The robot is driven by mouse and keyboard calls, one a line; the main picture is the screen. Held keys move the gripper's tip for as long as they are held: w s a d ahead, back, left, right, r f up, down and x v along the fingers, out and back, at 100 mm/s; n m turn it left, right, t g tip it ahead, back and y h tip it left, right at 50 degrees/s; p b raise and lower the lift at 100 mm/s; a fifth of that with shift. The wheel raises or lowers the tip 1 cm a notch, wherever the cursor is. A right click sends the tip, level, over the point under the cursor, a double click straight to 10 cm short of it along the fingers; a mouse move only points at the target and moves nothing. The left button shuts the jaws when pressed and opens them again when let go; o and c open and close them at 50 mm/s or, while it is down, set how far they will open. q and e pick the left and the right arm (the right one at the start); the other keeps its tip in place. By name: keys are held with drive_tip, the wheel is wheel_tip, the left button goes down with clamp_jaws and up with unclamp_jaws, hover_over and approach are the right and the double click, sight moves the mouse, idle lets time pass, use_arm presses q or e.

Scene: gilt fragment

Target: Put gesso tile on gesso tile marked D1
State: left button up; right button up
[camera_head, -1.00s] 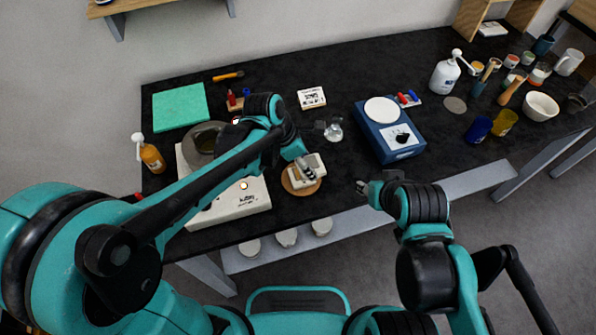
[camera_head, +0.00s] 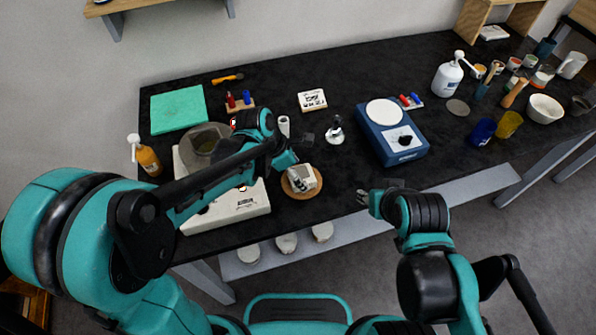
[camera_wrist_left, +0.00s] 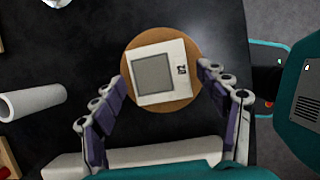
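A pale gesso tile (camera_head: 303,177) with a grey square face and a small dark mark lies on a round tan disc (camera_head: 290,193) near the table's front edge. In the left wrist view the tile (camera_wrist_left: 160,75) lies on the disc (camera_wrist_left: 133,58); I cannot read its mark surely, nor tell if it is one tile or a stack. My left gripper (camera_wrist_left: 163,78) is open, its fingers spread to either side of the tile with a gap. My right gripper (camera_head: 377,200) hangs by the front edge, apart from the tile; its opening is unclear.
A white box (camera_head: 235,208) is left of the disc, and a blue scale (camera_head: 395,140) is to the right. A white roll (camera_head: 284,126), a small glass vessel (camera_head: 335,132) and a white marked block (camera_head: 311,99) stand behind. Cups crowd the far right.

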use_arm(q)
drive_tip(key=p+v, duration=0.5)
drive_tip(key=v, duration=0.7)
drive_tip(key=s+a+r+m+t+y, duration=0.1)
drive_tip(key=s+a+m, duration=0.4)
drive_tip(key=m, duration=0.5)
drive_tip(key=s+a+r+m+t+y, duration=0.1)
drive_tip(key=s+a+m+t+y, duration=0.2)
drive_tip(key=a+m, duration=0.5)
drive_tip(key=s+m+t, duration=0.1)
drive_tip(key=s+m, duration=0.1)
drive_tip(key=m, duration=0.1)
drive_tip(key=shift+s+a+m+t+b, duration=0.15)
drive_tip(key=shift+s+m+t+b, duration=0.15)
drive_tip(key=shift+s+t, duration=0.1)
drive_tip(key=shift+f+b, duration=0.3)
